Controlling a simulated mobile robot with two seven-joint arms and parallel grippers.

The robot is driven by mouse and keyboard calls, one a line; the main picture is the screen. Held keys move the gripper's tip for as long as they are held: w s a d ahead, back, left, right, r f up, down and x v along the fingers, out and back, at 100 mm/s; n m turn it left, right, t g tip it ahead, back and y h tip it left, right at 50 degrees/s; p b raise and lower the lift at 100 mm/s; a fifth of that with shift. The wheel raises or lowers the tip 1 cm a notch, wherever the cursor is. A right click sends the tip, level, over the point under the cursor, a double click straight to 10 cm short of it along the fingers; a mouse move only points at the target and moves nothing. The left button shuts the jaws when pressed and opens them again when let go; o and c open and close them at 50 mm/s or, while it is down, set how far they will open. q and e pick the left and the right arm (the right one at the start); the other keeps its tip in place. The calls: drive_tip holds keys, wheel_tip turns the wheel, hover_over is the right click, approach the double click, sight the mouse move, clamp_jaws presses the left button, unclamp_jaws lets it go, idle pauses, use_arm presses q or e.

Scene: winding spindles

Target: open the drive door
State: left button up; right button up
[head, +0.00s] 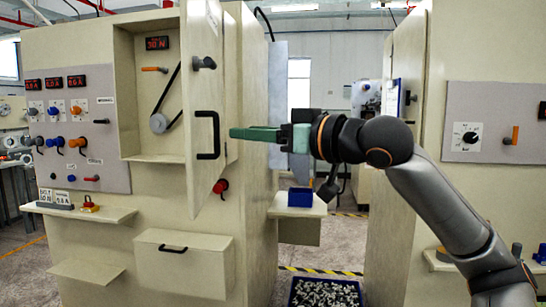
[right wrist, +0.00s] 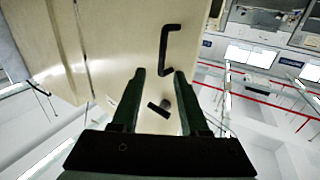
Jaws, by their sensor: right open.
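The cream drive door (head: 203,95) stands swung open from its cabinet recess, which shows a belt and a grey pulley. On its face are a black bar handle (head: 216,135) and a black latch knob (head: 204,63). My right gripper (head: 233,132) points left, its green fingers just right of the handle in the picture. In the right wrist view the gripper (right wrist: 160,72) is open with nothing held. The handle (right wrist: 165,50) shows ahead of the fingertips and the door (right wrist: 110,45) behind them; contact cannot be told. My left gripper is out of view.
A control panel (head: 75,130) with knobs and red displays is left of the recess. A shelf (head: 297,206) carries a blue bin (head: 301,197). A blue crate of parts (head: 325,293) lies on the floor between the machines.

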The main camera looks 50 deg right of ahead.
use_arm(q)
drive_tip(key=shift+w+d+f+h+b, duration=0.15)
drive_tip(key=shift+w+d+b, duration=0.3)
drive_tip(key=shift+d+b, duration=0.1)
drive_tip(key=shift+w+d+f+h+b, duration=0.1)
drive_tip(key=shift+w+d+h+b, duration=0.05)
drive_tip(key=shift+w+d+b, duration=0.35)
use_arm(e)
drive_tip(key=s, duration=0.4)
drive_tip(key=shift+d, duration=0.3)
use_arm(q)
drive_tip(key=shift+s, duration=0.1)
